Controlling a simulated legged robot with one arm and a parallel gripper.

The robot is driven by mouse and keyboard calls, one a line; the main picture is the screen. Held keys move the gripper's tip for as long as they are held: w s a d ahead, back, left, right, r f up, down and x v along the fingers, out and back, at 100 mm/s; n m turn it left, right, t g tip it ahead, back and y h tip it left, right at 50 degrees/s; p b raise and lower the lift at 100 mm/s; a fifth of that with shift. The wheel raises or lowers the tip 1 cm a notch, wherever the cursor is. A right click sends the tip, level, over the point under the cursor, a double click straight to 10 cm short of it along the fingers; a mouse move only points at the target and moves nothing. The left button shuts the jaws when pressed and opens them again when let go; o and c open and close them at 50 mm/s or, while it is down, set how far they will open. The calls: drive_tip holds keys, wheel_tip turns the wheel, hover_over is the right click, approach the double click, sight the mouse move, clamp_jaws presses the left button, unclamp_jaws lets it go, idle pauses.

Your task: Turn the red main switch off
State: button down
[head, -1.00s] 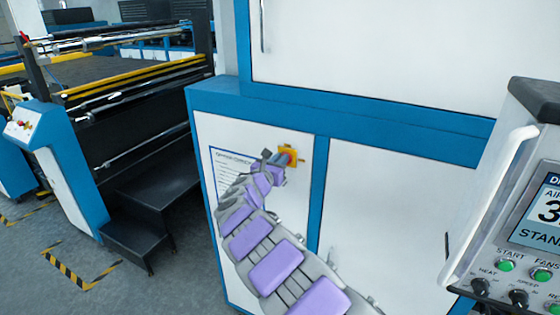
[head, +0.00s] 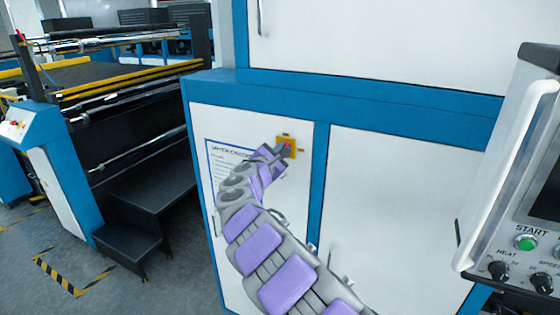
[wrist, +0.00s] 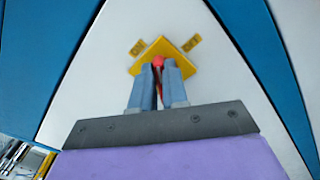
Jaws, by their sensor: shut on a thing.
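The red main switch (wrist: 158,62) sits on a yellow plate (wrist: 179,47) on the white cabinet front. In the wrist view the plate looks tilted, with an ON label (wrist: 137,47) at its left and an OFF label (wrist: 191,42) at its upper right. My gripper (wrist: 157,72) is shut on the red handle, which shows as a thin strip between the two fingers. I cannot tell which label the handle points at. In the head view my gripper (head: 284,152) reaches the yellow plate (head: 292,141), and little of the switch shows.
A control panel (head: 515,170) stands at the right, with a green START button (head: 526,243) and a dark screen (head: 547,185). A printed sheet (head: 222,160) is left of the switch. Black steps (head: 140,220) and a roller machine stand at the left.

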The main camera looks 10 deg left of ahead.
drive_tip(key=m+b, duration=0.3)
drive_tip(key=b, duration=0.1)
drive_tip(key=f+m+b, duration=0.1)
drive_tip(key=m+b, duration=0.2)
drive_tip(key=m, duration=0.1)
drive_tip(key=m+b, duration=0.3)
drive_tip(key=b, duration=0.1)
drive_tip(key=shift+s+d+f+b, duration=0.15)
drive_tip(key=shift+d+f+b, duration=0.15)
drive_tip(key=shift+d+f, duration=0.1)
drive_tip(key=shift+f+m, duration=0.1)
drive_tip(key=shift+m, duration=0.4)
drive_tip(key=c, duration=1.1)
unclamp_jaws()
drive_tip(key=shift+a, duration=0.1)
drive_tip(key=shift+c, duration=0.2)
drive_tip(key=shift+r, duration=0.2)
drive_tip(key=shift+s, duration=0.1)
